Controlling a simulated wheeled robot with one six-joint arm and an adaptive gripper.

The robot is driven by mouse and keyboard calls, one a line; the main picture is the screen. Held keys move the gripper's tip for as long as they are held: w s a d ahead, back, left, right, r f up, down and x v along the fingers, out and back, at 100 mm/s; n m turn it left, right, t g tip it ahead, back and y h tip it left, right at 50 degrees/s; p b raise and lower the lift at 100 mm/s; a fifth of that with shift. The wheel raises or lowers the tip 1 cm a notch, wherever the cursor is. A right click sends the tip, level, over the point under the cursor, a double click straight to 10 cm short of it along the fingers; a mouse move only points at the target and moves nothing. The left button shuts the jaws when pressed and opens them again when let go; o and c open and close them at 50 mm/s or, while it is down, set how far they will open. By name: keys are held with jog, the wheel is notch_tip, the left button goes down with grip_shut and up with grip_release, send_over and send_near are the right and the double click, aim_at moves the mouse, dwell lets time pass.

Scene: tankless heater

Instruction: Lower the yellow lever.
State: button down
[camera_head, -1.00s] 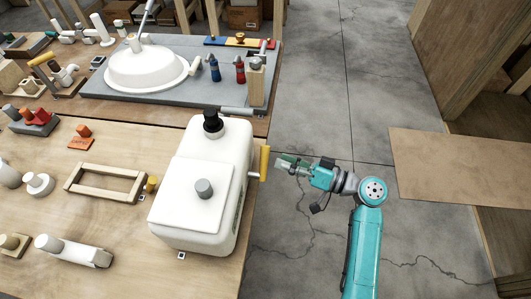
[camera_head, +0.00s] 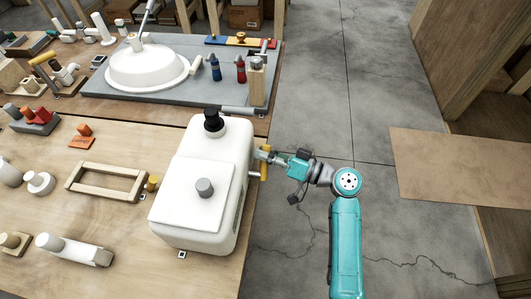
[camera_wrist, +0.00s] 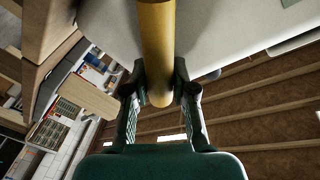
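The yellow lever (camera_head: 264,163) sticks out from the right side of the white heater body (camera_head: 236,145) on a short metal shaft. My gripper (camera_head: 264,156) is at the lever, reaching in from the right over the table's edge. In the wrist view the lever (camera_wrist: 157,45) runs down from the top edge between the two fingers of my gripper (camera_wrist: 160,82). The fingers sit close against both its sides and look shut on it. The lever's rounded end shows between the fingers. In the head view the fingers hide part of the lever.
A black knob (camera_head: 213,121) and a grey knob (camera_head: 204,187) stand on the heater. A grey panel with a white basin (camera_head: 147,70) lies behind it. A wooden frame (camera_head: 106,182) lies to the left.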

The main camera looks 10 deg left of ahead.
jog(key=shift+f, duration=0.1)
dwell(0.3)
jog(key=shift+w+f+m+h, duration=0.15)
jog(key=shift+w+f+m, duration=0.1)
jog(key=shift+m, duration=0.35)
jog(key=shift+w+f+m+h, duration=0.15)
jog(key=shift+w+f+m, duration=0.1)
jog(key=shift+m, duration=0.35)
jog(key=shift+w+f+m+g+h, duration=0.3)
jog(key=shift+f+m, duration=0.2)
jog(key=shift+m, duration=0.7)
jog(key=shift+w+f+m+g+h, duration=0.15)
jog(key=shift+f+m+g, duration=0.2)
jog(key=shift+f+m, duration=0.4)
jog(key=shift+w+f+m+g+h, duration=0.15)
jog(key=shift+f+m+g, duration=0.25)
jog(key=shift+m, duration=0.65)
jog(key=shift+s+f, duration=0.1)
jog(key=c, duration=0.9)
grip_release()
jog(key=shift+d, duration=0.15)
jog(key=v, duration=1.1)
jog(key=shift+s+d, duration=0.15)
jog(key=shift+d, duration=0.2)
